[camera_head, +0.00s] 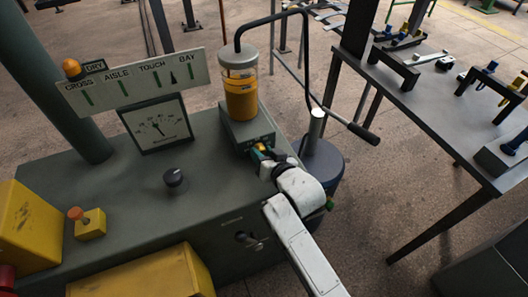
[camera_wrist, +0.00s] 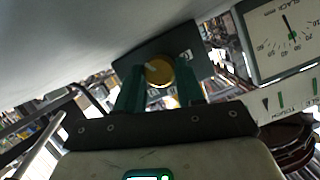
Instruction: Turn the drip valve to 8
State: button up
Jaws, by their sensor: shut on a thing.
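The drip valve's yellow knob (camera_wrist: 159,72) shows in the wrist view, on a dark plate (camera_wrist: 190,57) with small pale markings too small to read. A pale mark lies at the knob's upper left. My gripper (camera_wrist: 160,88) has its two green fingers on either side of the knob, shut on it. In the head view my gripper (camera_head: 263,153) is at the front of the grey valve block (camera_head: 247,130), under an oil jar (camera_head: 240,95) with amber liquid. The fingers mostly hide the knob there.
A dial gauge (camera_head: 157,124) and a sign board (camera_head: 130,84) with several labels stand behind the grey cabinet top (camera_head: 130,190). A dark knob (camera_head: 173,177) and yellow boxes (camera_head: 28,225) are at left.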

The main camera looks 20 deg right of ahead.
jog(key=n+h+b, duration=0.1)
jog(key=n+b, duration=0.1)
jog(key=n+h+b, duration=0.1)
jog(key=b, duration=0.1)
jog(key=shift+a+f+n+h, duration=0.25)
jog(key=shift+f+n+h, duration=0.05)
jog(key=shift+n, duration=0.1)
jog(key=n+h+b, duration=0.2)
jog(key=n+b, duration=0.1)
jog(key=shift+a+r+b, duration=0.1)
jog(key=shift+b, duration=0.25)
jog(key=shift+n+t, duration=0.3)
jog(key=shift+n, duration=0.1)
jog(key=o, duration=0.8)
jog(key=shift+r, duration=0.1)
jog(key=shift+c, duration=0.2)
jog(key=shift+s, duration=0.1)
jog(key=v, duration=1)
jog(key=shift+s+a+r, duration=0.1)
jog(key=shift+s+a, duration=0.15)
jog(key=shift+s, duration=0.05)
